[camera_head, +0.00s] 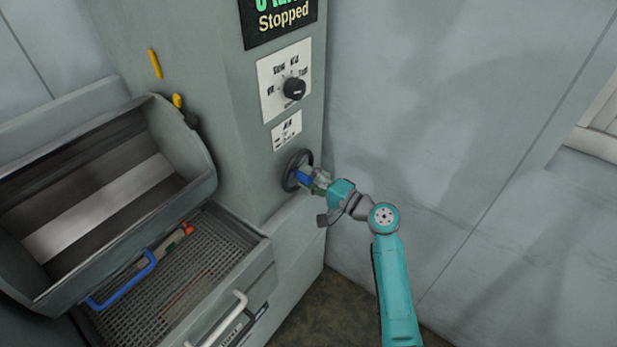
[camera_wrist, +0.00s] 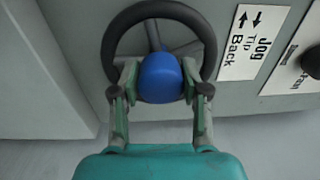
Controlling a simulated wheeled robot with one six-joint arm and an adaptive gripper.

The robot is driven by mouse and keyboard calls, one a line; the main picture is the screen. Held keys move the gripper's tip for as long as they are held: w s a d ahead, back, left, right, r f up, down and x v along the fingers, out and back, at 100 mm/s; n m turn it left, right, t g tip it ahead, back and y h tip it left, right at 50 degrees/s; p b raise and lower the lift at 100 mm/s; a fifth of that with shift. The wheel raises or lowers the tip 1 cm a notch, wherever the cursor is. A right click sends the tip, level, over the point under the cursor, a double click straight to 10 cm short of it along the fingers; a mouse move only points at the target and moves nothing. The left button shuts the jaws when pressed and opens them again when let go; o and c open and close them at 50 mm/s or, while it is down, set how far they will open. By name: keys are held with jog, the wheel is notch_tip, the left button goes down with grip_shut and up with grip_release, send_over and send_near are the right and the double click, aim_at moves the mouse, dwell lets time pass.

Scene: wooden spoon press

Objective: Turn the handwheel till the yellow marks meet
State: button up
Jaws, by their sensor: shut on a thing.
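The black handwheel (camera_head: 291,170) is on the machine's right-hand face, below the dial and a small label. In the wrist view the handwheel (camera_wrist: 112,45) fills the upper middle, with a blue knob (camera_wrist: 160,76) at its near rim. My gripper (camera_wrist: 160,88) is shut on the blue knob, one finger on each side. In the head view my gripper (camera_head: 313,180) meets the wheel from the right. One yellow mark (camera_head: 155,63) is on the machine's front panel. Another yellow mark (camera_head: 177,100) is at the tilted hopper's upper right end, below and right of the first; they are apart.
A black dial (camera_head: 294,88) and a screen reading "Stopped" (camera_head: 284,18) are above the wheel. A label reading "Jog Tip Back" (camera_wrist: 254,42) is beside it. The tilted hopper (camera_head: 190,150) is over a mesh tray with a blue handle (camera_head: 125,284). A plain wall stands right.

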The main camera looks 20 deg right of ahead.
jog(key=shift+n, duration=0.9)
jog(key=shift+f, duration=0.1)
jog(key=o, duration=1.1)
jog(key=shift+o, duration=0.2)
jog(key=v, duration=1.2)
